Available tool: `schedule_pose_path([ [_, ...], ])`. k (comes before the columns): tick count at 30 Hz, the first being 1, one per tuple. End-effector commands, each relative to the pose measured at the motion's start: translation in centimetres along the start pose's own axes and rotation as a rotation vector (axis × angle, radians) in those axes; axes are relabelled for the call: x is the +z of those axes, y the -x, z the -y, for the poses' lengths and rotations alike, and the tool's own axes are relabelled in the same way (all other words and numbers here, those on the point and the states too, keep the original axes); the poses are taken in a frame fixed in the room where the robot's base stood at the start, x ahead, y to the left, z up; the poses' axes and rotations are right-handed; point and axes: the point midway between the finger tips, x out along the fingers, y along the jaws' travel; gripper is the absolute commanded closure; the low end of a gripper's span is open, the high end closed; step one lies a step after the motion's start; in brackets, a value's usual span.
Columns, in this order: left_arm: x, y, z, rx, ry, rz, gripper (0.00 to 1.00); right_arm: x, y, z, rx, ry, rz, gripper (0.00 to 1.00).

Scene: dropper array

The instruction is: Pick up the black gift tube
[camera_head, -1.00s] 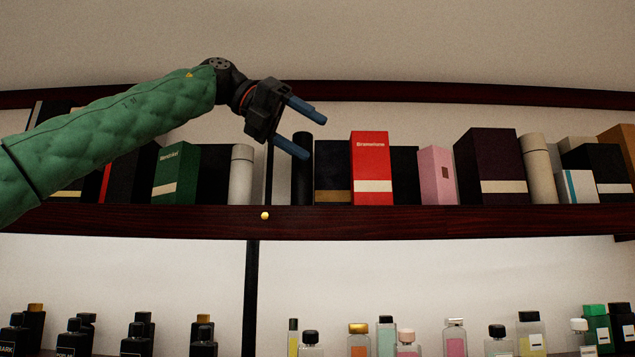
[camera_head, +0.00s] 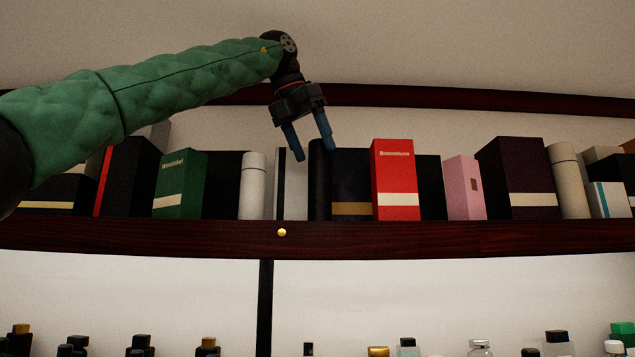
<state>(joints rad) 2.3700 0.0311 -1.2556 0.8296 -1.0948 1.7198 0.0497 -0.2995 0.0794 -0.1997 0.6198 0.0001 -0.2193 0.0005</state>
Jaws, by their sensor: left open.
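The black gift tube (camera_head: 319,184) stands upright on the upper shelf, between a thin white-and-black upright piece and a dark box with a gold band. My left gripper (camera_head: 314,154) is open and empty, and points down. Its blue fingers are at the tube's top in the picture, one to the left of it and one over its upper right edge. I cannot tell whether they touch the tube or how far in front of it they are. My right gripper is not in view.
The dark box with the gold band (camera_head: 351,180) stands close to the tube's right, with a red box (camera_head: 396,179) beyond it. A white tube (camera_head: 253,186) and a green box (camera_head: 181,184) stand to the left. The dark red shelf edge (camera_head: 400,240) runs below; bottles stand lower down.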

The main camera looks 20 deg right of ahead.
Motion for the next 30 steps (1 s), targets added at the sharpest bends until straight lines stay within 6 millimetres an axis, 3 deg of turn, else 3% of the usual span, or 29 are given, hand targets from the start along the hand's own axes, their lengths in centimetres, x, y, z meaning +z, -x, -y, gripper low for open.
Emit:
schedule_pose_path([
  [6, 0.8, -2.2, -0.2, -0.001, -0.003, -0.002, 0.34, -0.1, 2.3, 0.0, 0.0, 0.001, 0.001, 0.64],
  [12, 0.6, -4.3, -0.3, -0.001, -0.001, -0.001, 0.34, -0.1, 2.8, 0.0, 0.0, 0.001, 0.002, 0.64],
  [20, 0.6, -4.5, -0.2, -0.001, -0.001, 0.0, 0.34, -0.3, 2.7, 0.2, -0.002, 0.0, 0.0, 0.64],
  [27, 0.6, -4.5, -0.2, -0.001, -0.001, 0.0, 0.81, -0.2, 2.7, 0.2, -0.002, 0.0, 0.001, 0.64],
  [30, 0.6, -4.5, -0.2, -0.001, -0.001, 0.0, 0.83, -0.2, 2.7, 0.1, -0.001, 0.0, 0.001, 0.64],
])
